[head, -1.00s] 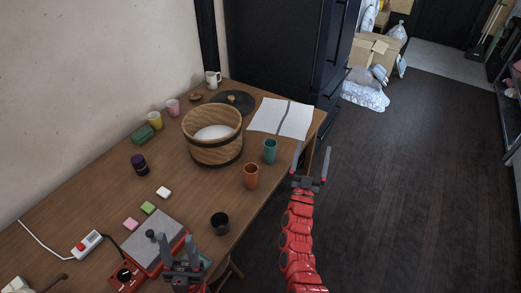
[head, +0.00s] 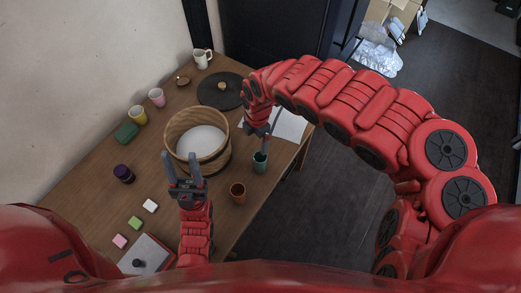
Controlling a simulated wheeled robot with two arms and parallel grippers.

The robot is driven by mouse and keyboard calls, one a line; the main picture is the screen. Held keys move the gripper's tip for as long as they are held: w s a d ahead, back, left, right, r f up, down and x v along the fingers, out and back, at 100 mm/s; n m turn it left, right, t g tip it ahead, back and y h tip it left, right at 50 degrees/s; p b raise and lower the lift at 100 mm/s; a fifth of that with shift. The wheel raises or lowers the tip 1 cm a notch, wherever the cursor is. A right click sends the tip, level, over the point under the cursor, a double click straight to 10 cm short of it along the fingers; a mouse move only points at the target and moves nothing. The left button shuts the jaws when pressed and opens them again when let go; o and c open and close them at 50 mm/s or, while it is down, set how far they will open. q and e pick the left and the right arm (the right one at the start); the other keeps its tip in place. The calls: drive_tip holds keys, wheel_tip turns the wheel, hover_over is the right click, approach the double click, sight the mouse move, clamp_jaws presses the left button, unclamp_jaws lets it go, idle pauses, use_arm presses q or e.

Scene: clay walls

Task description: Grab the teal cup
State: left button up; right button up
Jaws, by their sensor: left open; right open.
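The teal cup (head: 260,162) stands upright on the wooden table near its right edge. My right gripper (head: 264,146) reaches down over it from above, with its fingertips at the cup's rim. The gripper is open; one finger hides the other, and I cannot tell whether the fingers are inside, beside or touching the cup. My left gripper (head: 184,156) is open and empty, with its fingers pointing away from me in front of the wooden tub.
An orange cup (head: 238,192) stands just nearer than the teal cup. The wooden tub (head: 198,165) is to its left. A white open book (head: 289,125) lies behind, partly hidden by my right arm. A dark round lid (head: 220,91) lies farther back.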

sight(260, 164)
drive_tip(key=shift+h, duration=0.3)
drive_tip(key=f+b, duration=0.2)
drive_tip(key=f, duration=0.1)
drive_tip(key=d+f+b, duration=0.1)
drive_tip(key=f+b, duration=0.2)
drive_tip(key=f, duration=0.1)
drive_tip(key=f+b, duration=0.3)
drive_tip(key=f, duration=0.1)
drive_tip(key=shift+s+d, duration=0.25)
drive_tip(key=shift+s, duration=0.1)
drive_tip(key=shift+f+b, duration=0.45)
drive_tip(key=shift+f, duration=0.3)
wheel_tip(260, 164, down, 4)
drive_tip(key=shift+w+a+f+p, duration=0.1)
drive_tip(key=shift+w+a+p, duration=0.05)
drive_tip(key=shift+p, duration=0.35)
drive_tip(key=shift+f, duration=0.2)
drive_tip(key=shift+c, duration=0.2)
clamp_jaws()
